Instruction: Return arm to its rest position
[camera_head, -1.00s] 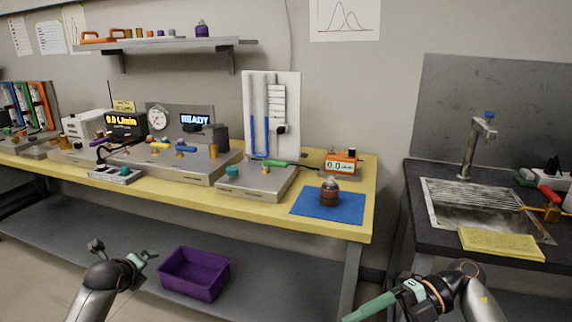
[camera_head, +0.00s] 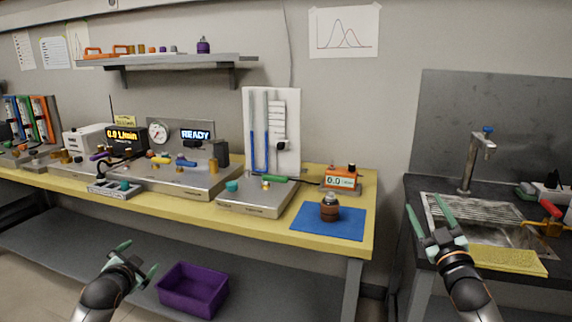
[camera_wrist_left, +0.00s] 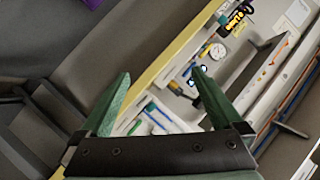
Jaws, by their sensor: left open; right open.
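My left gripper (camera_head: 138,261) is at the lower left of the head view, in front of the lower shelf and left of the purple bin. It is open, with nothing between its fingers. In the left wrist view its two green fingers (camera_wrist_left: 160,88) stand apart, with the bench behind them. My right gripper (camera_head: 426,212) is at the right, raised in front of the sink's left edge. Its green fingers point up and stand apart, and it is empty.
The yellow-edged bench (camera_head: 200,210) carries instruments, and a brown jar (camera_head: 330,208) stands on a blue mat (camera_head: 313,224). A purple bin (camera_head: 192,290) sits on the lower shelf. A sink (camera_head: 490,216) with a yellow sponge cloth (camera_head: 497,261) is at the right. A gap separates bench and sink counter.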

